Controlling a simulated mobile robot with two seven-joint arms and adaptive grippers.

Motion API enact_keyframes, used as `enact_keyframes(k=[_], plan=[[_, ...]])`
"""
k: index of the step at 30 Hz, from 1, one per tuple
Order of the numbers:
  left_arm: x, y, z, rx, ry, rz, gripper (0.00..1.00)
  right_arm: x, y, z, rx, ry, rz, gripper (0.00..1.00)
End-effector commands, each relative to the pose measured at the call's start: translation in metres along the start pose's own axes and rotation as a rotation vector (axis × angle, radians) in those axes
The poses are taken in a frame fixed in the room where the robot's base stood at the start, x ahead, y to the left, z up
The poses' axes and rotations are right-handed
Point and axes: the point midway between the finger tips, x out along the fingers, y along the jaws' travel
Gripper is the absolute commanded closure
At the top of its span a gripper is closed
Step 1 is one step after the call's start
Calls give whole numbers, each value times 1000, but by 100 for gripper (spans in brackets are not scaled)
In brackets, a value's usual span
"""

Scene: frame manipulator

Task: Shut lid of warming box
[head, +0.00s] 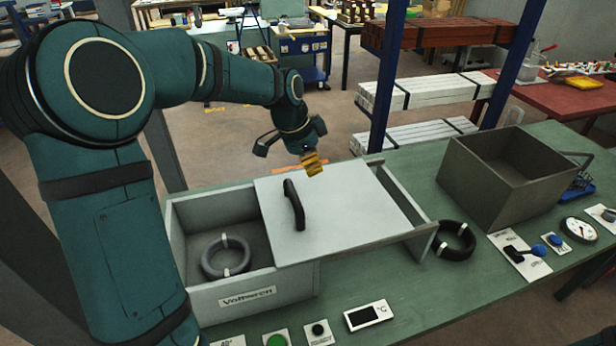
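The warming box (262,292) is a light grey box with a printed label on its front, standing on the green bench. Its flat lid (345,205) with a black bar handle (294,204) is shifted to the right on rails. The left part of the box is open, and a dark ring (226,257) with pale bands lies inside. The lid's right part reaches past the box over the rail frame (420,238). My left gripper (288,158) is beyond the lid's far edge, above it, with its fingers spread and nothing between them. My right gripper is not in view.
A second black ring (454,240) lies just right of the rail frame. An open grey-brown bin (515,175) stands further right. A display (367,315), buttons, a switch plate (520,254) and a gauge (578,230) line the front. A blue post (388,75) rises behind the bench.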

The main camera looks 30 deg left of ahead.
Motion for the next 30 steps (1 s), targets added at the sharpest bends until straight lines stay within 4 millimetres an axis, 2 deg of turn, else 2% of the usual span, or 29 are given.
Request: enact_keyframes(k=[5,17,19,24,30], plan=[[24,1,1,0,-3,4,100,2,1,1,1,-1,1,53],[101,1,1,0,-3,4,100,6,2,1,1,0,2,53],[91,0,12,-4,0,-1,100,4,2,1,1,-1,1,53],[81,0,28,-3,-1,-1,100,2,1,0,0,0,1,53],[78,0,35,-1,-1,1,100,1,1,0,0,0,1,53]])
